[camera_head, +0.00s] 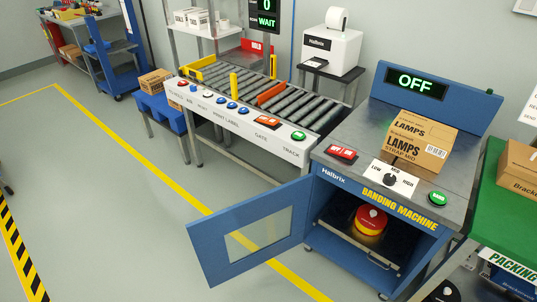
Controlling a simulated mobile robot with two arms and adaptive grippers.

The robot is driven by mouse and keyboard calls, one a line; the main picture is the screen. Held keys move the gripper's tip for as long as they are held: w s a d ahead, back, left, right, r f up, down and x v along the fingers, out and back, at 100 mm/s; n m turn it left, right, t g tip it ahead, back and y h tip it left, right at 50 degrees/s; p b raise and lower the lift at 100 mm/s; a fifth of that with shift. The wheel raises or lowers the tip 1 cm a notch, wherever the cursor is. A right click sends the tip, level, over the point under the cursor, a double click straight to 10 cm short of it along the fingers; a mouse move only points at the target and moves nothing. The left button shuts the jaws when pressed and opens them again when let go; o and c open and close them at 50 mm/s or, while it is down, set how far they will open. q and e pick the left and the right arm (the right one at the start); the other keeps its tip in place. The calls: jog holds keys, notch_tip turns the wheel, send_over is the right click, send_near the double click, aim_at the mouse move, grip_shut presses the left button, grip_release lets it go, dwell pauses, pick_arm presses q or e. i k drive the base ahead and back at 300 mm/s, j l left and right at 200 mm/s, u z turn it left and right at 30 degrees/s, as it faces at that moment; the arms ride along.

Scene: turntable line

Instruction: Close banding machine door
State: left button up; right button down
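The banding machine (345,177) stands at the right, a blue cabinet with a grey top. Its blue door (210,243), with a clear window, is hinged at the left side of the front opening. The door stands wide open, swung out to the left over the floor. Inside the lit opening, a red and yellow round unit (370,220) sits on a dark shelf. The display reads OFF. Neither of my grippers can be made out in this view.
A cardboard box marked LAMPS (421,141) stands on the machine top, by a dial (390,179) and a green button (437,198). A roller conveyor (270,95) is to the left. A green packing table (490,210) is close on the right. Floor in front of the door is clear.

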aim_at(206, 234)
jog(key=k, duration=1.1)
jog(key=k+z, duration=0.15)
jog(key=z, duration=1.45)
jog(key=j+z, duration=0.35)
jog(key=j, duration=0.2)
jog(key=j+z, duration=0.35)
jog(key=j, duration=0.15)
jog(key=k+j+z, duration=0.2)
jog(key=j+z, duration=0.15)
jog(key=j, duration=0.15)
jog(key=k+j, duration=0.15)
jog(key=j, duration=0.4)
jog(key=k+j, duration=0.15)
jog(key=j, duration=0.35)
jog(key=k+j, duration=0.2)
jog(key=j, duration=0.35)
jog(key=k+j, duration=0.15)
jog(key=j, duration=0.35)
jog(key=k+j, duration=0.15)
jog(key=j, duration=0.4)
jog(key=k+j, duration=0.15)
jog(key=j, duration=0.4)
jog(key=k+j, duration=0.2)
jog(key=j, duration=0.3)
jog(key=k+j, duration=0.15)
jog(key=j, duration=0.4)
